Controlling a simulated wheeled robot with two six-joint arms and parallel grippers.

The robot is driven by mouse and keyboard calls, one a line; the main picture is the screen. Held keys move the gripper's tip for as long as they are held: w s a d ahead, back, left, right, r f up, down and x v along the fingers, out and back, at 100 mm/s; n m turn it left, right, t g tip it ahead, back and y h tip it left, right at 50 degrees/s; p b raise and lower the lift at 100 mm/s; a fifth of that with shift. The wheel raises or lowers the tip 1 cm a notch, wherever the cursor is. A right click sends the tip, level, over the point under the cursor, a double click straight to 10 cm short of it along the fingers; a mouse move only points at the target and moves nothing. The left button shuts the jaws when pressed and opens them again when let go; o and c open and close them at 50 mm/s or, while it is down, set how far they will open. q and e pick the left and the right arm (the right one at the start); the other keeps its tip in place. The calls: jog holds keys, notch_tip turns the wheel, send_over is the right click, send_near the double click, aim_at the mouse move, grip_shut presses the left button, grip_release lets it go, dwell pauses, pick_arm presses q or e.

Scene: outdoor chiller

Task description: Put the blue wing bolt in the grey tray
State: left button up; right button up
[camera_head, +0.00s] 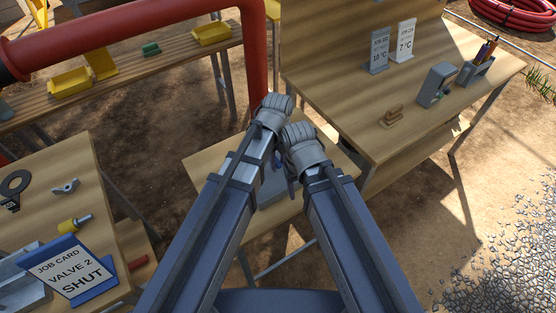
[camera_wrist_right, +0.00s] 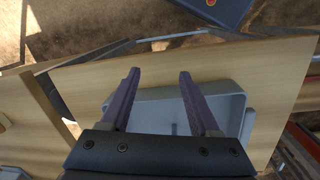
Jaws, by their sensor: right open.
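The grey tray (camera_head: 270,190) is on the small middle table, partly hidden by my forearms; it also shows in the right wrist view (camera_wrist_right: 228,108). A small grey upright piece shows inside it there, too indistinct to name. My left gripper (camera_head: 275,110) is above this table, its fingers mostly hidden behind its wrist. My right gripper (camera_head: 303,150) is beside it, over the tray. In the right wrist view its fingers (camera_wrist_right: 158,75) are apart with nothing between them. I cannot make out the blue wing bolt; a bluish patch below my left wrist is unclear.
A grey wing-shaped part (camera_head: 66,187), a yellow-handled tool (camera_head: 74,224) and a job card (camera_head: 75,273) lie on the left table. A red pipe (camera_head: 130,30) runs behind. The right bench (camera_head: 350,110) holds signs and a wooden piece (camera_head: 391,116).

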pick_arm(q)
jog(key=shift+o, duration=1.3)
jog(key=shift+r, duration=0.1)
pick_arm(e)
jog(key=shift+r, duration=0.15)
pick_arm(q)
notch_tip(320, 180, up, 12)
jog(key=p, duration=1.2)
pick_arm(e)
notch_tip(320, 180, up, 12)
pick_arm(q)
jog(key=s+a+n, duration=0.2)
jog(key=a+n, duration=0.6)
jog(key=n, duration=0.6)
jog(key=s+a+n, duration=0.2)
jog(key=a+n, duration=0.6)
jog(key=n, duration=0.6)
jog(key=s+d+m, duration=0.1)
jog(key=s+d, duration=0.2)
jog(key=d, duration=0.2)
jog(key=s+d+m+y, duration=0.1)
jog(key=s+d, duration=0.2)
jog(key=d, duration=0.3)
jog(key=shift+m, duration=0.3)
